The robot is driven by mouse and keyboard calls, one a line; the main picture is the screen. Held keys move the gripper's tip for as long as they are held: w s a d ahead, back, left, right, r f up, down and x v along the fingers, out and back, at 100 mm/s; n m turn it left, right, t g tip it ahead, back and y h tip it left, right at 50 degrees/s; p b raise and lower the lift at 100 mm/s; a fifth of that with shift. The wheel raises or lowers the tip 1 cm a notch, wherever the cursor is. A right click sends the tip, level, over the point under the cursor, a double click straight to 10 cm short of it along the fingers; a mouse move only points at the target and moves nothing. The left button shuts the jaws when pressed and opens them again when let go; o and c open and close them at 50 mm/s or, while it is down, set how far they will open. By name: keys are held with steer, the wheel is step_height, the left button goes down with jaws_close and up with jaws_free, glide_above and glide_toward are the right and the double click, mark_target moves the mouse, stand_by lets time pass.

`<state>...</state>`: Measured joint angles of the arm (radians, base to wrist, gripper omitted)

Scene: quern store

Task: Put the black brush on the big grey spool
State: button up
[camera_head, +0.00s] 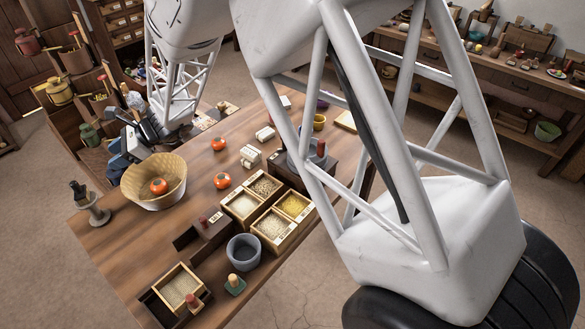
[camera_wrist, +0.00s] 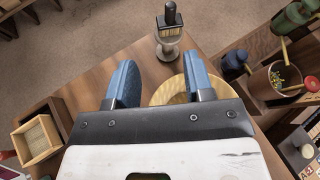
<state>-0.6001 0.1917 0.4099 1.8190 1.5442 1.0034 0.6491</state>
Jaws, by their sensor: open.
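The black brush (camera_head: 78,189) stands upright, bristles down, on top of a grey spool (camera_head: 96,215) at the left end of the wooden table. In the wrist view the brush (camera_wrist: 170,17) rests on the spool (camera_wrist: 167,48), beyond my fingertips. My gripper (camera_head: 124,154) is open, with nothing visible between its blue fingers. It is apart from the brush and spool, above the table's far edge beside the basket. It also shows in the wrist view (camera_wrist: 160,64). No second grey spool is clearly seen to compare sizes.
A woven basket (camera_head: 140,197) holding an orange-red round thing is right of the spool. Another orange-red round thing (camera_head: 222,181), grain boxes (camera_head: 243,222) and a grey pot (camera_head: 243,251) stand further right. Shelves with jars (camera_head: 90,135) stand behind.

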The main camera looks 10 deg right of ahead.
steer(key=s+d+r+n+h, duration=0.15)
steer(key=d+r, duration=0.25)
steer(key=d, duration=0.5)
steer(key=s+d+r+n+h, duration=0.1)
steer(key=s+d+r+n, duration=0.15)
steer(key=d+r, duration=0.45)
steer(key=s+d+r+n+t+h, duration=0.1)
steer(key=s+d+n+t+h, duration=0.1)
steer(key=s+d, duration=0.6)
steer(key=s+d+r+n+t+h, duration=0.1)
steer(key=s+d+n+h, duration=0.3)
steer(key=d, duration=1.6)
steer(key=s+d+r+n+t+h, duration=0.1)
steer(key=s+d+n+t+h, duration=0.1)
steer(key=s+d, duration=1)
steer(key=shift+s+d+r+n+t+h, duration=0.15)
steer(key=shift+s+d+n+t+h, duration=0.15)
steer(key=shift+d+n+h, duration=0.65)
